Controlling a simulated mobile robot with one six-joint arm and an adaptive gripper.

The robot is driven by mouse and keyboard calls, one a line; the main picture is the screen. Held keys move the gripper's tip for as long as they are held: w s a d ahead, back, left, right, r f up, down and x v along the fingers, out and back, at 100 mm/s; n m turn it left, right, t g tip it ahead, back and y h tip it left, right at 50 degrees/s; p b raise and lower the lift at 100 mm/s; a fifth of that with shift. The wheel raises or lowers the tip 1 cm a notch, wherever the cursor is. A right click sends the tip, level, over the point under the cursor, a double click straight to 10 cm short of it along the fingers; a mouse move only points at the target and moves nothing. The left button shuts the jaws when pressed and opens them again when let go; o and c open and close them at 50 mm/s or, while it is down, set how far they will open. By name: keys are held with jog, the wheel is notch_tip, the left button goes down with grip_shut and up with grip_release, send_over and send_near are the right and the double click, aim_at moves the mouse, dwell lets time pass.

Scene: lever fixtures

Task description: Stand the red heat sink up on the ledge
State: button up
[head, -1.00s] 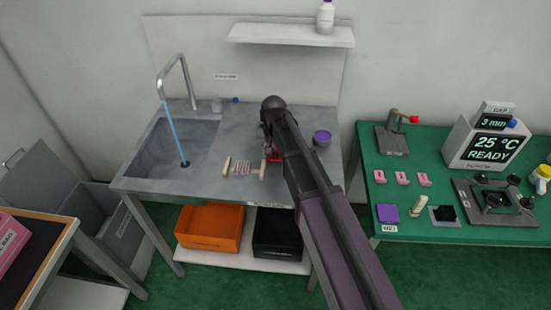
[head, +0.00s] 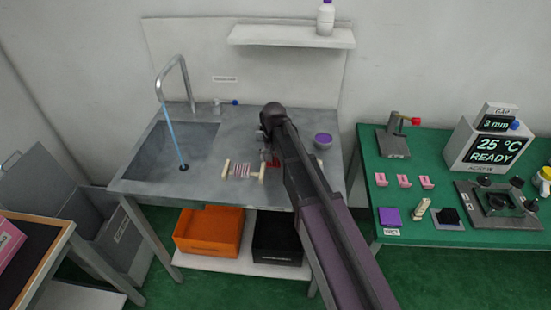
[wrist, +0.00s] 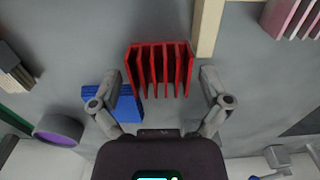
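The red heat sink (wrist: 160,68) lies on the grey sink counter, with its row of fins showing in the wrist view. In the head view only a bit of it (head: 273,163) shows beside my arm. My gripper (wrist: 157,78) is open, with one finger on each side of the heat sink and gaps between; I see no grip. A white wall shelf (head: 290,36) is the clearest ledge in the head view, above the counter at the back. I cannot tell whether it is the named ledge.
A blue finned block (wrist: 125,105) lies beside the left finger, close to the red heat sink. A pale wooden bar (wrist: 207,25) and pink fins (wrist: 292,15) lie beyond. A purple-topped pot (head: 323,140) stands right of my arm. The sink basin (head: 170,150) is left.

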jog(key=shift+r, duration=0.1)
dwell(0.3)
notch_tip(320, 180, up, 12)
jog(key=p, duration=1.2)
jog(key=shift+r, duration=0.1)
dwell(0.8)
jog(key=s+d, duration=0.8)
jog(key=d, duration=0.3)
jog(key=s+d, duration=0.8)
jog(key=d, duration=0.3)
jog(key=shift+s+d, duration=0.2)
jog(key=shift+s, duration=0.15)
